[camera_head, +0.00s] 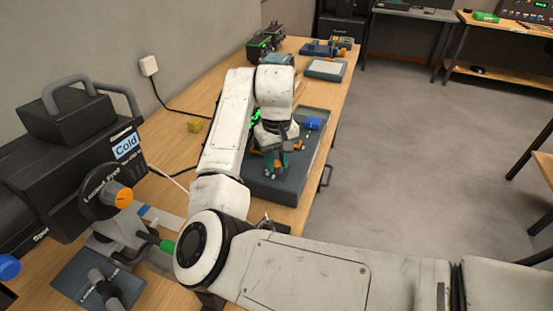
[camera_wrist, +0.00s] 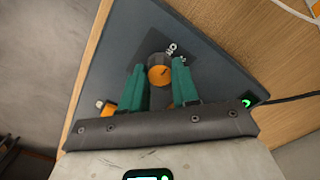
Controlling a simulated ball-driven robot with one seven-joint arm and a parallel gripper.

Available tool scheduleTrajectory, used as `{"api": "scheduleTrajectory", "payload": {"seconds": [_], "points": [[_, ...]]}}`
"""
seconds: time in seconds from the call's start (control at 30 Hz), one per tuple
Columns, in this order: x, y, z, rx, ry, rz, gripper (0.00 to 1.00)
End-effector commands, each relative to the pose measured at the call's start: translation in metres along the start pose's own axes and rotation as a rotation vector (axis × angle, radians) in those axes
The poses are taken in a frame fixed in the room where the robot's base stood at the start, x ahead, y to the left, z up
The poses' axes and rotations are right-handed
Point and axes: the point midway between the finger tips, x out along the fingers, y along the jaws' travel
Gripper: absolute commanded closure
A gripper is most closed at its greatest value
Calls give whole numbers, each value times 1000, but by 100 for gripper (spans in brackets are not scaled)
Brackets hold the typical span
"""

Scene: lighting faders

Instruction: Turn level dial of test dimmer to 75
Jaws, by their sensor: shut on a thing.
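The test dimmer appears to be the dark slate box (camera_head: 262,188) on the bench under my gripper (camera_head: 275,166). In the wrist view, an orange dial (camera_wrist: 160,75) with a dark rim and a dark pointer line sits on a black plate on the box (camera_wrist: 112,45). My gripper (camera_wrist: 158,67) has its two green fingers on either side of the dial, shut on it. Some pale scale marks show just above the dial, too small to read for certain.
A blue knob (camera_head: 313,123) stands at the box's far end. A lit green display (camera_wrist: 247,101) is at its edge, with a black cable beside it. A large black spotlight (camera_head: 60,165) stands at the near left. Other devices (camera_head: 325,69) lie farther along the bench.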

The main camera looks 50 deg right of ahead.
Motion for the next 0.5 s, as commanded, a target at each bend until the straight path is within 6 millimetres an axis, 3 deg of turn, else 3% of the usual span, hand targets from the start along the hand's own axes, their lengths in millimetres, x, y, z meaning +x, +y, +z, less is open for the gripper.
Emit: {"api": "scheduleTrajectory", "payload": {"seconds": [0.27, 0.5], "points": [[-2, 0, 0, 97, -1, 2, 100], [-3, 1, 0, 289, -1, 3, 100]]}}
